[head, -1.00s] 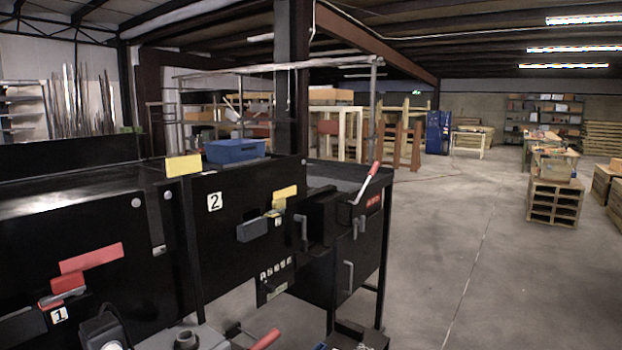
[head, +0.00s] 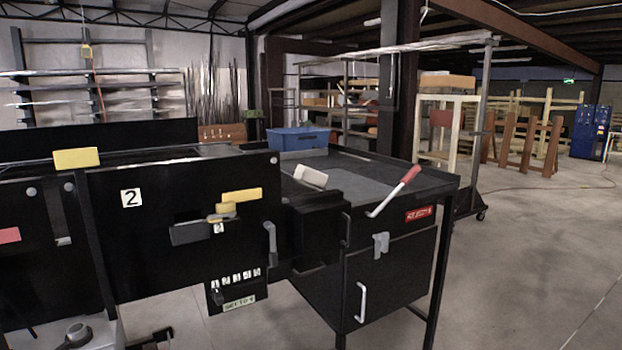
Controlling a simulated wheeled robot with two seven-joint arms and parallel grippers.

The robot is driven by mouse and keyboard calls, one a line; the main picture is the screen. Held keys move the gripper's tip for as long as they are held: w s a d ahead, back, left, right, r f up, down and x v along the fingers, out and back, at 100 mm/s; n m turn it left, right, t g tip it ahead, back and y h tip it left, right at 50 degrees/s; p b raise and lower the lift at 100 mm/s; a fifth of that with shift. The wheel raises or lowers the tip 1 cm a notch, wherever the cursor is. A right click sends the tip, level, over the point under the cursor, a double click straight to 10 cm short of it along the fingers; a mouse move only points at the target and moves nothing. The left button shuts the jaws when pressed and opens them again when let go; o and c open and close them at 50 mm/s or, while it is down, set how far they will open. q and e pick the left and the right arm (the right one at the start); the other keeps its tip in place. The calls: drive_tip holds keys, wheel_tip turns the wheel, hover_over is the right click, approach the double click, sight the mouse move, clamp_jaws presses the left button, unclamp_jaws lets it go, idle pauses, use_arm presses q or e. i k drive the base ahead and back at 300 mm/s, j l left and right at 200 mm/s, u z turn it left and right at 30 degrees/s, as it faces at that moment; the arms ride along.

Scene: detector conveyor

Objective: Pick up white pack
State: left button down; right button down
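A small white pack (head: 311,177) lies tilted near the left end of the dark tabletop (head: 372,182) at the end of the black machine. It is in front of the blue bin (head: 299,139), apart from it. The black housing in front may hide its lower edge. Neither of my grippers shows in the head view.
A lever with a red handle (head: 410,176) sticks up at the table's front edge. Black machine panels (head: 150,240) with yellow blocks fill the left. A wheeled rack (head: 483,130) stands behind the table. Open concrete floor (head: 520,260) lies to the right.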

sight(305, 174)
drive_tip(key=l+u, duration=0.1)
drive_tip(key=u, duration=0.4)
drive_tip(key=i+l+u, duration=0.1)
drive_tip(key=u, duration=0.4)
drive_tip(key=l+u, duration=0.25)
drive_tip(key=u, duration=0.25)
drive_tip(key=l+u, duration=0.15)
drive_tip(key=u, duration=0.35)
drive_tip(key=k+l+u, duration=0.1)
drive_tip(key=l+u, duration=0.15)
drive_tip(key=l, duration=0.3)
drive_tip(key=k+l+u, duration=0.25)
drive_tip(key=l, duration=0.25)
drive_tip(key=l+u, duration=0.2)
drive_tip(key=l, duration=0.35)
drive_tip(key=k+l+u, duration=0.25)
drive_tip(key=l, duration=0.2)
drive_tip(key=k+l+u, duration=0.25)
drive_tip(key=l, duration=0.15)
drive_tip(key=k+l+u, duration=0.25)
drive_tip(key=k+l, duration=0.05)
drive_tip(key=l, duration=0.05)
